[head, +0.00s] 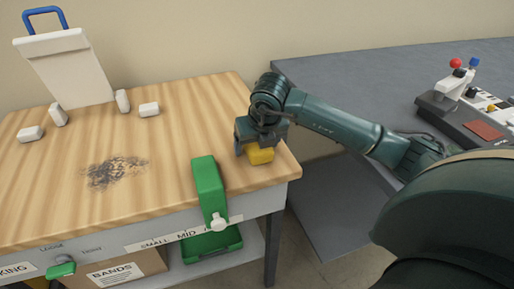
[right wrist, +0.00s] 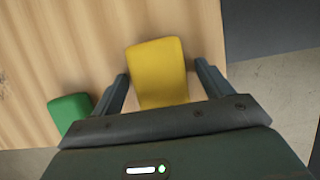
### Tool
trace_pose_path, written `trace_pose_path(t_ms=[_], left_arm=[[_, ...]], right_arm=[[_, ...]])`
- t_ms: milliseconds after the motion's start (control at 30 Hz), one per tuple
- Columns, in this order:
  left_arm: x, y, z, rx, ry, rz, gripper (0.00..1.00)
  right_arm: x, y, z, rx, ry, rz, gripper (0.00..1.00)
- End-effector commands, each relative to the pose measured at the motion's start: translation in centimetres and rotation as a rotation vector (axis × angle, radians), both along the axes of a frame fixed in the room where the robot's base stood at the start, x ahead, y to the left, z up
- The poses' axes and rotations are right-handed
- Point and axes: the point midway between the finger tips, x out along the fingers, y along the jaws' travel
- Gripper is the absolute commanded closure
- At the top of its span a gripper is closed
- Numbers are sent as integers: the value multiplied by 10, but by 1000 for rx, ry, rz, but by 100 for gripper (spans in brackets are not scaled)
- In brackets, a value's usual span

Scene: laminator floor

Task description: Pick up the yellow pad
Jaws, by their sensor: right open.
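The yellow pad (head: 260,155) lies on the wooden table top near its right edge. In the right wrist view the yellow pad (right wrist: 158,75) is a rounded block between my two fingers. My right gripper (head: 262,140) is over the pad, pointing down, and partly hides it in the head view. It is open, with a finger on each side of the pad in the right wrist view (right wrist: 163,88) and gaps showing beside it. I cannot tell how far the fingertips are above the table. My left gripper is not in view.
A green block-shaped holder (head: 208,185) stands at the table's front edge, left of the pad. Small white blocks (head: 149,109) and a white board with a blue handle (head: 65,65) are farther left. A dark smudge (head: 115,172) marks the table. A grey bench (head: 340,75) stands at right.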

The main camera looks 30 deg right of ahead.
Motion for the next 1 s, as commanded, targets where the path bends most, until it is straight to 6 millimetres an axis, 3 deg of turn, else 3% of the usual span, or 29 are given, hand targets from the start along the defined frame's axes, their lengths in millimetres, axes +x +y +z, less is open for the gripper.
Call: trace_pose_path(t_ms=[300, 867, 1000], left_arm=[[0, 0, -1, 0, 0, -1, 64], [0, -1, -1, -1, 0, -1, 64], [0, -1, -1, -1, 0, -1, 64]], right_arm=[[0, 0, 0, 0, 0, 0, 23], [0, 0, 0, 0, 0, 0, 68], [0, 0, 0, 0, 0, 0, 70]])
